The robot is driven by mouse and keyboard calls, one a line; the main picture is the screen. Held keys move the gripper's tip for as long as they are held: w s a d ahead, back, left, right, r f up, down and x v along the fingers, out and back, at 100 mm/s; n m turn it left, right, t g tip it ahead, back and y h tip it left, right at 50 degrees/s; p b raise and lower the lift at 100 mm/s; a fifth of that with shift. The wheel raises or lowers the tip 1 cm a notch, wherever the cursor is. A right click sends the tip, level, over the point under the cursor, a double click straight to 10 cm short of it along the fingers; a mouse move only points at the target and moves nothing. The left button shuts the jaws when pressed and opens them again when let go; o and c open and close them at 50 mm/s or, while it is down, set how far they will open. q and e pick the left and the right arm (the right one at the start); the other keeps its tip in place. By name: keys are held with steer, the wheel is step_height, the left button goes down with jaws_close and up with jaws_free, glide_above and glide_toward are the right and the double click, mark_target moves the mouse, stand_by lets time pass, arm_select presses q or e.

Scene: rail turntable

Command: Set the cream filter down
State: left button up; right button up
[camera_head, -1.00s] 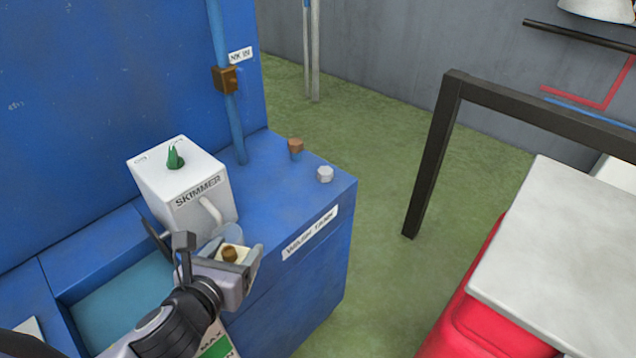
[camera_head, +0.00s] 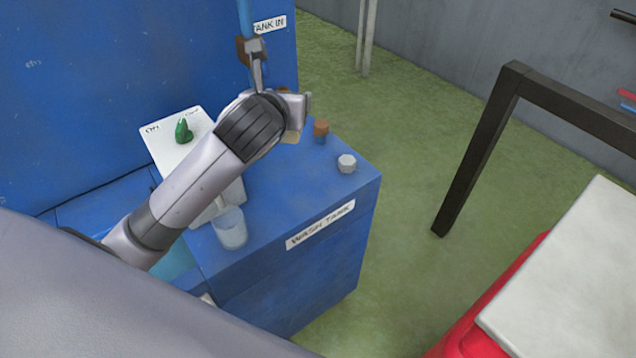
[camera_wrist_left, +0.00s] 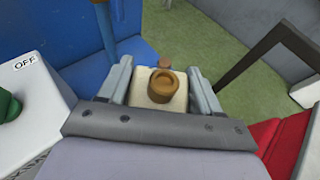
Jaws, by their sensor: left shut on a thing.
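The cream filter (camera_wrist_left: 160,88) is a pale block with a round brown knob on top. In the left wrist view it sits between the two fingers of my left gripper (camera_wrist_left: 161,72), which is shut on it. In the head view my left gripper (camera_head: 291,110) is high over the back of the blue wash tank (camera_head: 330,195), near the blue pipe. My right gripper is not in view.
The white skimmer box (camera_head: 170,140) with a green knob (camera_head: 184,130) stands left, partly behind my arm. A clear cup (camera_head: 230,228) is at its front. A brown cap (camera_head: 320,128) and white hexagonal knob (camera_head: 347,163) are on the tank top. A dark frame (camera_head: 480,150) stands right.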

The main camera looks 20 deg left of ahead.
arm_select(q)
steer(key=shift+w+r, duration=0.25)
steer(key=shift+r, duration=0.25)
glide_above(295, 193)
step_height(295, 193, down, 15)
steer(key=shift+f+b, duration=0.75)
steer(key=shift+f, duration=1.6)
steer(key=o, duration=1.2)
steer(key=shift+f, duration=0.15)
steer(key=shift+c, duration=0.2)
steer(key=p+v, duration=0.1)
steer(key=v, duration=1.1)
